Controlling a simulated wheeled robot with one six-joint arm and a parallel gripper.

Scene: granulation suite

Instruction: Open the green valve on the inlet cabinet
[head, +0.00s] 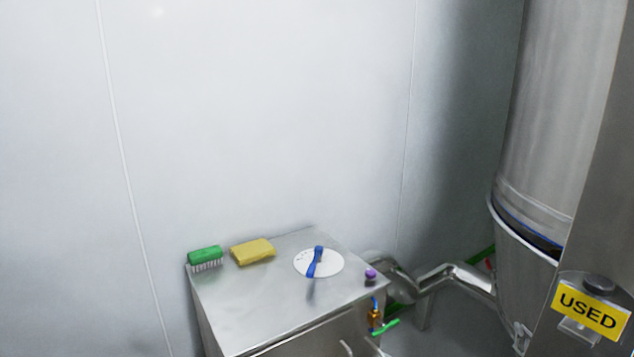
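The inlet cabinet (255,312) is a low stainless steel box against the pale wall, at the lower middle of the head view. The green valve (387,327) is a small green lever on a brass body at the cabinet's right side, near the front corner. The lever points out to the right and slightly up. A blue part sits just above the brass body. I cannot tell the valve's open or shut state from the lever alone. My gripper is not in view.
On the cabinet top are a green brush (205,257), a yellow sponge (253,252), a white dial with a blue handle (314,262) and a purple knob (370,274). Steel pipe (455,275) runs right to a large vessel (560,110). A yellow USED sign (588,309) stands at right.

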